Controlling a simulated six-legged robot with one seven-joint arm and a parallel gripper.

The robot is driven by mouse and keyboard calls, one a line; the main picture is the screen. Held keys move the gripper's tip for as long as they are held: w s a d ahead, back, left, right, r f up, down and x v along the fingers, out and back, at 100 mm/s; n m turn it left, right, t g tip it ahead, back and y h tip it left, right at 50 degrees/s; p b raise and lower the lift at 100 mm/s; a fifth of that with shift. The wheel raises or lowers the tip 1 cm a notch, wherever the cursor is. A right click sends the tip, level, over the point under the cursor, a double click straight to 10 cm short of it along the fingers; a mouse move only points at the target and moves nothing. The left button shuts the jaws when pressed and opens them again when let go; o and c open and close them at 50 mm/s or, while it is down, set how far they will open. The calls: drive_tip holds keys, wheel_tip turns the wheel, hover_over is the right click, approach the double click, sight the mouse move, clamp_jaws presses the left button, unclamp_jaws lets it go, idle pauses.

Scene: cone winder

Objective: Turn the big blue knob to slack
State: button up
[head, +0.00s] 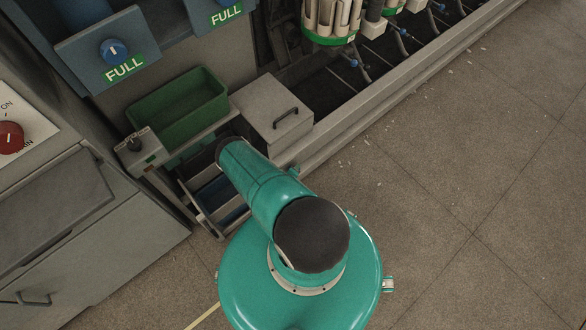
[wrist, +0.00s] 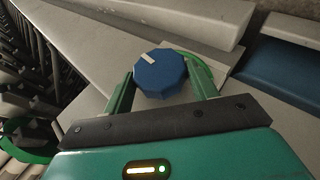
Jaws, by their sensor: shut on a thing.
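In the wrist view, a big blue faceted knob (wrist: 165,80) with a white pointer mark sits between the two green fingers of my gripper (wrist: 162,84). The fingers are shut on its sides. The pointer mark lies toward the knob's upper left in this view. A green edge curves behind the knob on the right, but no wording can be read there. In the head view my gripper is not visible. That view shows a blue knob (head: 113,50) above a green FULL label (head: 123,68); I cannot tell whether it is the one I hold.
A green bin (head: 178,108) and a grey lidded box (head: 272,112) stand by the machine. A red knob (head: 10,137) is on the left cabinet. A long rail (head: 395,95) runs to the upper right. Open floor (head: 450,190) lies on the right.

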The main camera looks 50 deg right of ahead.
idle(0.3)
drive_tip(key=o, duration=1)
drive_tip(key=shift+c, duration=0.2)
drive_tip(key=v, duration=1.3)
drive_tip(key=shift+a+r, duration=0.15)
drive_tip(key=shift+a, duration=0.2)
drive_tip(key=shift+s, duration=0.1)
